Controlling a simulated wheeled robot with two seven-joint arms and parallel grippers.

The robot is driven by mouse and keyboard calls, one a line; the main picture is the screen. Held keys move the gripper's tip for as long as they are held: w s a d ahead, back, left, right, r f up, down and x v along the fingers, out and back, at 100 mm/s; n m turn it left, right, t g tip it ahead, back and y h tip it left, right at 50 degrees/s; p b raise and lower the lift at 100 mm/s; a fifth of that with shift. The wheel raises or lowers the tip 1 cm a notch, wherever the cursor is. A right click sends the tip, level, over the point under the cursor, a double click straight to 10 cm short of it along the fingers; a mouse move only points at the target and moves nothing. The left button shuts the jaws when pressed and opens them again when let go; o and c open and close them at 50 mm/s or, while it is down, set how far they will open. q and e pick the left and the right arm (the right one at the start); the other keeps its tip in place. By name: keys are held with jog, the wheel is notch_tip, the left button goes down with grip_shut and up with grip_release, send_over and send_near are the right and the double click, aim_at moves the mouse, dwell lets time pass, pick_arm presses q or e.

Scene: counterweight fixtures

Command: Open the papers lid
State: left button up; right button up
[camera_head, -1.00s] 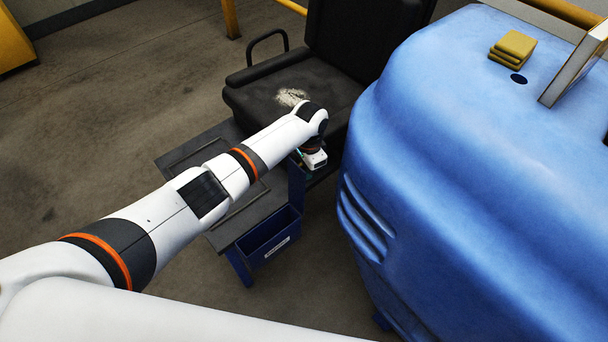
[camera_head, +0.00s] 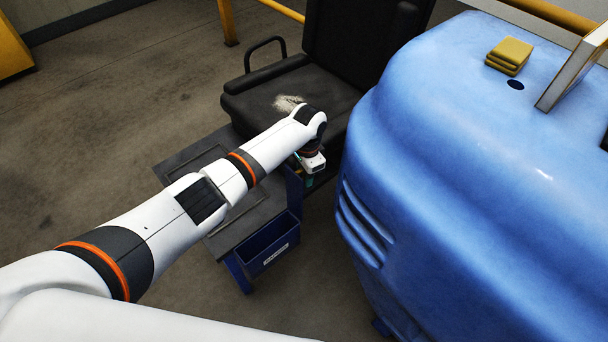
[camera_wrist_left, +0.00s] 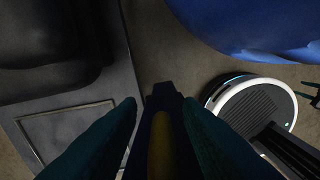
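A dark grey low unit (camera_head: 228,238) stands beside the black seat. An outlined rectangular panel (camera_head: 186,164) lies flat and closed in its top; it may be the papers lid. It also shows in the left wrist view (camera_wrist_left: 72,130). My arm covers part of it. A blue bin (camera_head: 268,243) with a small, unreadable white label hangs at the unit's front. My left gripper (camera_head: 309,180) points down at the unit's right end. In the wrist view its teal fingers (camera_wrist_left: 159,102) are apart, with a dark blue piece with a yellow strip (camera_wrist_left: 160,145) between them. Contact is unclear.
A large blue machine cover (camera_head: 470,170) fills the right side, close to my left gripper. A yellow stack (camera_head: 509,56) lies on it. The black seat (camera_head: 275,92) stands behind the unit. Floor (camera_head: 90,150) is open at the left.

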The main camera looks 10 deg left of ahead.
pick_arm(q)
notch_tip(320, 180, up, 11)
jog(key=shift+w+p, duration=0.15)
jog(key=shift+p, duration=0.25)
dwell(0.4)
